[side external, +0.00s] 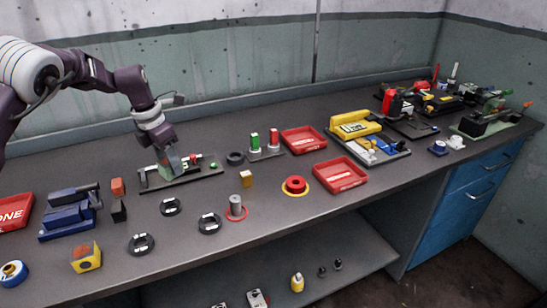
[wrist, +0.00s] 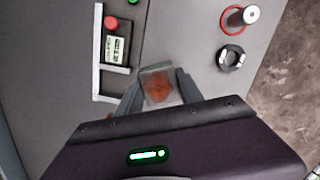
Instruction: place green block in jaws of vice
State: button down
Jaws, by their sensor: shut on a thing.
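My gripper (side external: 167,162) is shut on a block with grey-green sides and an orange-brown mark on its face, seemingly the green block (wrist: 158,85). In the wrist view the block sits between the two fingers. In the side view my gripper holds it at the left part of a dark base plate (side external: 208,172); whether it touches the plate is unclear. A blue vice-like device (side external: 68,213) stands at the left of the bench. A green device (side external: 490,118), perhaps another vice, stands at the far right. I cannot tell which is the task's vice.
A gauge with a display and red knob (wrist: 115,47) is beside the held block. Red trays (side external: 340,174) stand right of centre. Bare bench lies between these things.

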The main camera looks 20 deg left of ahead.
jog(key=w+d+r+n, duration=0.2)
jog(key=w+n, duration=0.1)
jog(key=n, duration=0.1)
jog(key=shift+y, duration=0.3)
jog(key=f, duration=1)
jog(key=shift+w+a+f, duration=0.15)
jog(key=shift+a, duration=0.15)
jog(key=shift+f, duration=0.1)
